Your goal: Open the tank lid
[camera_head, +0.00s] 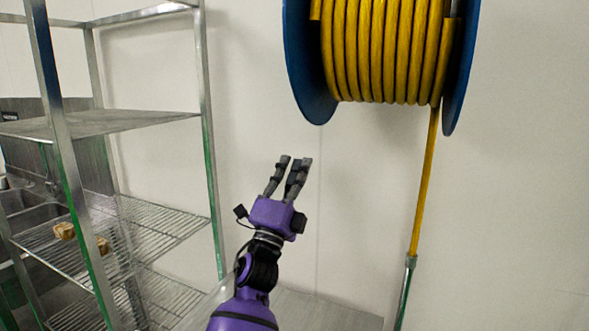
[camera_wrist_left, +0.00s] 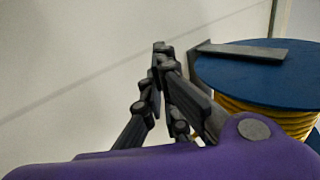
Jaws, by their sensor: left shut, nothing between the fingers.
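My left gripper (camera_head: 294,161) is raised in front of the white wall, below and left of the hose reel, in the head view. In the left wrist view its dark fingers (camera_wrist_left: 162,48) are brought together with nothing between them. The gripper appears apart from the reel, the shelf and the wall. No tank or tank lid shows in either view. My right gripper is not in view.
A blue reel (camera_head: 303,60) with yellow hose (camera_head: 385,50) hangs at the upper right; its hose (camera_head: 424,180) runs down. A metal shelf rack (camera_head: 100,122) stands at left, with small brown items (camera_head: 64,231) on it. A sink (camera_head: 35,215) is behind.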

